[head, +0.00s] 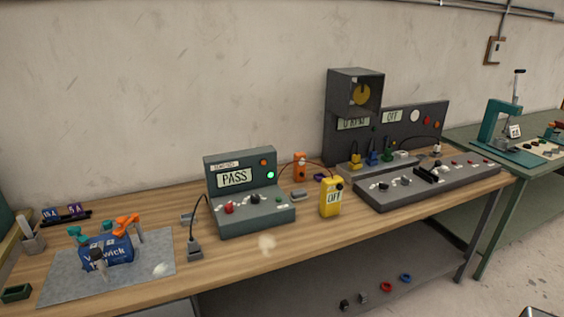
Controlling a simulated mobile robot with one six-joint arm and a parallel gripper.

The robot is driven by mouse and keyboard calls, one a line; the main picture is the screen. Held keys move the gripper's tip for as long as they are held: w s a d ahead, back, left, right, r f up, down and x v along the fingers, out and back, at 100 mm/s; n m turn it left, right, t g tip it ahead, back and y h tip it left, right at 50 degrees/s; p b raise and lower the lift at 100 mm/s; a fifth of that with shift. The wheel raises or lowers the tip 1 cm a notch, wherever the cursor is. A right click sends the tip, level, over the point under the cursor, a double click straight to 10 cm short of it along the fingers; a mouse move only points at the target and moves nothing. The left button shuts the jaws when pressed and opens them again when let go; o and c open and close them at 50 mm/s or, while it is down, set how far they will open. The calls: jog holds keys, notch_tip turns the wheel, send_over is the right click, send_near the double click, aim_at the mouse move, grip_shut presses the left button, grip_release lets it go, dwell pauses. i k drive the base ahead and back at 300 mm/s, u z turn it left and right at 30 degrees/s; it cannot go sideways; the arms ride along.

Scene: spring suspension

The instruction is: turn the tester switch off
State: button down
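A grey-green tester box (240,190) stands on the wooden bench, with a display that reads PASS. A green lamp (270,175) glows on its face, with an orange-red lamp (263,162) above it. Its sloped front carries a red knob or button (229,208) and small dark and light controls; which one is the switch, and its position, are too small to tell. A yellow hand-held meter (330,198) stands to its right and reads OFF. My gripper is not in view.
A grey panel (435,120) with an OFF display and a long grey console (425,183) stand at the right. A grey mat (70,280) with a blue object (105,250) lies at the left. A cabled grey plug (194,249) is left of the tester. Bench wood before the tester is mostly clear.

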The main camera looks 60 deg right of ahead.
aim_at(228, 209)
jog(key=u, duration=1.25)
jog(key=k, duration=0.1)
jog(key=z, duration=2.4)
jog(key=k, duration=0.9)
jog(key=u, duration=0.2)
jog(key=i, duration=0.7)
jog(key=z, duration=0.05)
